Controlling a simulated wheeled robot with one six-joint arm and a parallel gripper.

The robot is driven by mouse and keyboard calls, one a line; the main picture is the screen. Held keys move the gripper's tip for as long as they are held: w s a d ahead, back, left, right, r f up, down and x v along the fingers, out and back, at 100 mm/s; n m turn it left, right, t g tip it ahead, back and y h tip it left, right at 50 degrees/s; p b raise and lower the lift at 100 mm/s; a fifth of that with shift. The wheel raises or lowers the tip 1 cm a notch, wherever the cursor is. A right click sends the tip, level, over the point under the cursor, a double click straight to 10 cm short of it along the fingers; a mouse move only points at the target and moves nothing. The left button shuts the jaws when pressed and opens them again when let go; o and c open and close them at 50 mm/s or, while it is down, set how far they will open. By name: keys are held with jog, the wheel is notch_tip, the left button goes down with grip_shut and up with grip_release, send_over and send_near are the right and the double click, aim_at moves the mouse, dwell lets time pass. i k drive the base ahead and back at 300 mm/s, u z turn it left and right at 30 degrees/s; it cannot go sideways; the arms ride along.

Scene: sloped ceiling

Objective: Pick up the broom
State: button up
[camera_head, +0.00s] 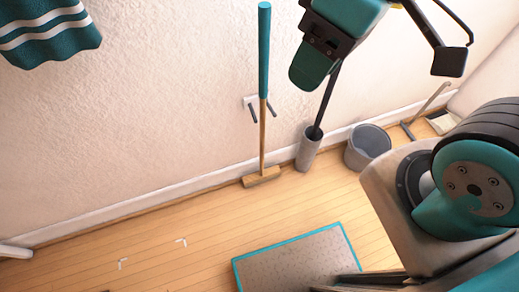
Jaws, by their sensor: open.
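The broom (263,125) stands upright against the wall, left of my gripper in the picture. Its upper handle is teal, its lower handle bare wood, and its block-like head (261,177) is at the floor by the baseboard. A small wall holder (251,106) with dark prongs sits around or beside the handle; I cannot tell which. My gripper (381,64) is at the top, its fingers spread wide and apart from the broom. Nothing shows between the fingers. The broom's bristles are not clearly visible.
A grey cylinder (307,153) with a dark stick stands right of the broom, then a grey bucket (368,146). A teal-edged mat (301,258) lies in front. A striped teal cloth (48,32) hangs at upper left.

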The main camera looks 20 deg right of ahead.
aim_at(264, 8)
jog(key=u, duration=1.9)
jog(key=k, duration=1.2)
jog(key=z, duration=0.35)
jog(key=i, duration=0.7)
jog(key=u, duration=0.35)
